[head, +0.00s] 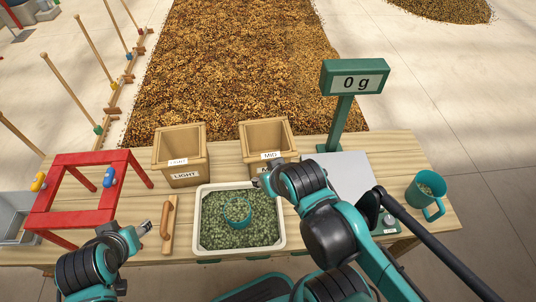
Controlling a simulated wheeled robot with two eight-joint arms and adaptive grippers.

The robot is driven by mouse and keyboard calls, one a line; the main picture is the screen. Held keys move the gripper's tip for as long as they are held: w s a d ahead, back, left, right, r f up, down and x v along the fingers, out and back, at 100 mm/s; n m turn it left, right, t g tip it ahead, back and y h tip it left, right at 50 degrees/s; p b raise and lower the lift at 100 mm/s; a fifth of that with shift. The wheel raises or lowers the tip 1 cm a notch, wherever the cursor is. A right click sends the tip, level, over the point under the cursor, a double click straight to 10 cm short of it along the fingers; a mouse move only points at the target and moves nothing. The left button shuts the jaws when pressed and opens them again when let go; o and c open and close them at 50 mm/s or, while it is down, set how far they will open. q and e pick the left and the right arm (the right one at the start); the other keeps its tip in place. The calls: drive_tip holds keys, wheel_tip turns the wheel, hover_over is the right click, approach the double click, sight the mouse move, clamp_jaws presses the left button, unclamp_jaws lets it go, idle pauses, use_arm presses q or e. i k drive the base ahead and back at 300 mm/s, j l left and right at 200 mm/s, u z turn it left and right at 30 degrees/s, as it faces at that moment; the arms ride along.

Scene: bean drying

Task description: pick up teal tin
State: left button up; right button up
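A small round teal tin (238,225) sits in the green beans inside the white tray (283,228), with beans showing inside its rim. Its lower part is hidden by the beans. A teal mug (424,196) with a handle, holding beans, stands at the table's right end. My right gripper (264,180) is above the tray's upper right corner, in front of the MID box and apart from the tin. My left gripper (143,229) is left of the tray, beside a wooden scoop or brush (169,224). The finger gaps of both grippers are too small to tell.
Two wooden boxes, LIGHT (181,155) and MID (266,141), stand behind the tray. A scale (343,172) reading 0 g is right of them, partly hidden by my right arm. A red frame (72,159) stands at the left on the wooden table (408,155).

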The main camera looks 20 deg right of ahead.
sight(237, 213)
drive_tip(key=k+j+z, duration=0.5)
drive_tip(key=k+z, duration=0.15)
drive_tip(key=k, duration=0.3)
